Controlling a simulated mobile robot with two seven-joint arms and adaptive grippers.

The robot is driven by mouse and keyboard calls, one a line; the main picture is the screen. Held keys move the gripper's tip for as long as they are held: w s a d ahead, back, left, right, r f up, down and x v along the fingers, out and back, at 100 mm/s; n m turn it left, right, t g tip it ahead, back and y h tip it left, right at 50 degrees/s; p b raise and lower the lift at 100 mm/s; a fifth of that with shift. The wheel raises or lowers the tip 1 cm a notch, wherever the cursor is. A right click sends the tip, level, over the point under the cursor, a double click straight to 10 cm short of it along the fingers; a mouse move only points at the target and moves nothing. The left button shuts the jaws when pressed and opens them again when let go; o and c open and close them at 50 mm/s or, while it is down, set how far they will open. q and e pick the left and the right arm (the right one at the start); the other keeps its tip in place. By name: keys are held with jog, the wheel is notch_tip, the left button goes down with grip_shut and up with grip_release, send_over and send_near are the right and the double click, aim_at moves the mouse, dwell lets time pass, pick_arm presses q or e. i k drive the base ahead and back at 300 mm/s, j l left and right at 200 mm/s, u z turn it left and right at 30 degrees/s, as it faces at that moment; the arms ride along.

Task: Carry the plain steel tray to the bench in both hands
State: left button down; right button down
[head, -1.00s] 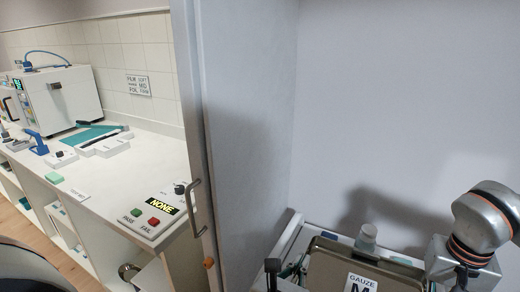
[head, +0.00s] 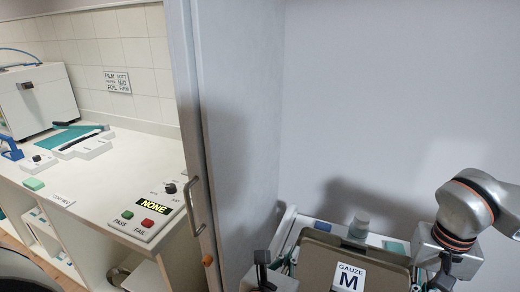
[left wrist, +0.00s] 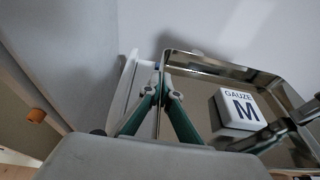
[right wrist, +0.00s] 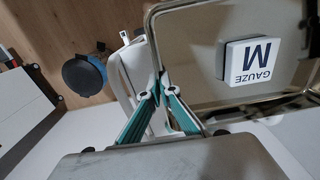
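The plain steel tray (head: 385,265) is at the lower right of the head view. A white block marked GAUZE M (head: 348,278) lies in it. My left gripper (head: 262,272) is at the tray's left side. In the left wrist view its fingers (left wrist: 162,92) are closed on the tray rim (left wrist: 215,60). My right gripper (head: 444,268) is at the tray's right side. In the right wrist view its fingers (right wrist: 158,88) are closed on the tray rim (right wrist: 152,40). The white bench (head: 95,190) stands at the left of the head view.
A grey cabinet panel with a handle (head: 196,205) stands between bench and tray. On the bench are a PASS/FAIL control box (head: 147,212), a green block (head: 34,184) and a white machine (head: 38,100). A white surface (head: 290,225) with a small jar (head: 359,225) lies behind the tray.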

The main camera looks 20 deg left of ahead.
aim_at(103, 182)
jog(key=k+j+z, duration=0.15)
jog(key=j, duration=0.25)
jog(key=k+j+z, duration=0.1)
jog(key=j, duration=0.25)
jog(key=k+j+z, duration=0.15)
jog(key=j, duration=0.2)
jog(key=k+j+z, duration=0.15)
jog(key=j, duration=0.2)
jog(key=k+j, duration=0.3)
jog(key=j, duration=0.15)
jog(key=j+u, duration=0.4)
jog(key=i+j+u, duration=0.15)
jog(key=j+u, duration=0.25)
jog(key=j, duration=0.15)
jog(key=i+j, duration=0.15)
jog(key=j, duration=0.2)
jog(key=i+j, duration=0.15)
jog(key=j, duration=0.2)
jog(key=i+j, duration=0.2)
jog(key=j+z, duration=0.05)
jog(key=j, duration=0.05)
